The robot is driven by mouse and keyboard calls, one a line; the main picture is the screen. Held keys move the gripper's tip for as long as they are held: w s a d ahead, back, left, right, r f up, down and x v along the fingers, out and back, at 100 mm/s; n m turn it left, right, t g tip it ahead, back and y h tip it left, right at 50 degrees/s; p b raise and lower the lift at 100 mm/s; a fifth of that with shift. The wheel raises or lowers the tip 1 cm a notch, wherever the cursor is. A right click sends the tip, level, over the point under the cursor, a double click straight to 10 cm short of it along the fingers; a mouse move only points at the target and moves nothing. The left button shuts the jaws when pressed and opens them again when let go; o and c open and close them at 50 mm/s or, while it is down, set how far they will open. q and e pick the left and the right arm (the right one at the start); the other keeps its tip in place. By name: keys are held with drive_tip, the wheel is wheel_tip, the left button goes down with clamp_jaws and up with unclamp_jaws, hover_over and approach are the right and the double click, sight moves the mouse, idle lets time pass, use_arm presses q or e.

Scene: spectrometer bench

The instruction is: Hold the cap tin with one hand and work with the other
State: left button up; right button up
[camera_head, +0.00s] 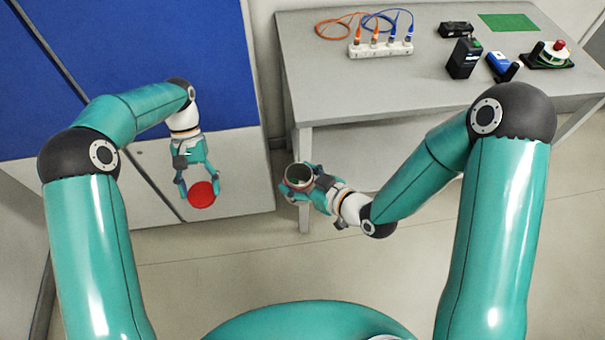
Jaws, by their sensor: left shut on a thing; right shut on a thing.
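An open cylindrical tin (298,175) with a dark inside shows near the middle of the head view, its mouth facing up. My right gripper (299,187) is shut around its side and holds it in front of the bench's left front leg. A round red cap (201,195) is at the tips of my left gripper (199,186). That gripper is shut on the cap and holds it to the left of the tin, apart from it. What lies inside the tin is too dark to tell.
A grey bench (350,98) stands at the back right. On it are a white socket strip (381,49) with orange and blue cables, a black device (464,58), a blue item (498,64), a red-topped device (553,54) and a green mat (508,22). Blue-and-grey cabinets (150,50) stand left. The floor is clear.

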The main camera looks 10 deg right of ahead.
use_arm(q)
drive_tip(key=shift+s+d+r+n+h, duration=0.1)
drive_tip(key=shift+d+r+n+h, duration=0.1)
drive_tip(key=shift+n+h, duration=0.5)
drive_tip(key=d+r+n, duration=0.1)
drive_tip(key=d+r, duration=0.3)
drive_tip(key=d, duration=0.3)
drive_tip(key=d+r+n+h, duration=0.1)
drive_tip(key=d+r, duration=0.3)
drive_tip(key=d, duration=0.4)
drive_tip(key=d+r+n, duration=0.2)
drive_tip(key=d+r, duration=0.2)
drive_tip(key=d, duration=0.3)
drive_tip(key=shift+s+d+t+h, duration=0.15)
drive_tip(key=shift+d+t+h, duration=0.15)
drive_tip(key=shift+d+t, duration=0.1)
drive_tip(key=shift+f, duration=2)
